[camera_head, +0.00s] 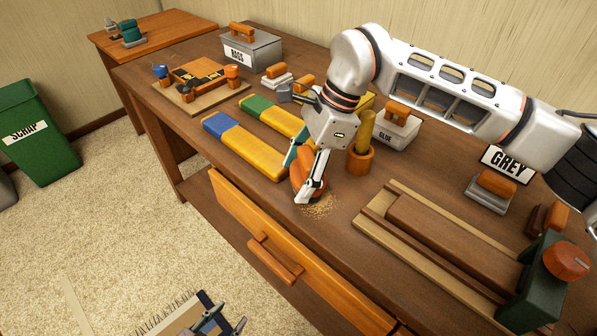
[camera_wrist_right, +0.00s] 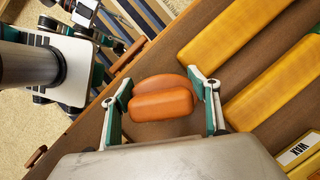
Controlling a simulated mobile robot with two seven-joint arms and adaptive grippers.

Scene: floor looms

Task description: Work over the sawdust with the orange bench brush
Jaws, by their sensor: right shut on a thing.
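My right gripper (camera_head: 310,190) is shut on the orange bench brush (camera_wrist_right: 160,104), one finger on each side of it in the right wrist view. In the head view the brush (camera_head: 296,180) is partly hidden behind the fingers. It is low at the bench top, at the upper left edge of the sawdust (camera_head: 319,207). The sawdust is a small tan scatter near the bench's front edge. Bristles and any contact with the wood are hidden. My left gripper (camera_head: 229,319) is at the bottom edge of the head view, away from the bench, its fingers apart and empty.
Blue-and-yellow (camera_head: 243,147) and green-and-yellow (camera_head: 275,117) blocks lie left of the brush. A wooden vise-like fixture (camera_head: 440,245) lies at right. An open drawer (camera_head: 262,240) juts out in front.

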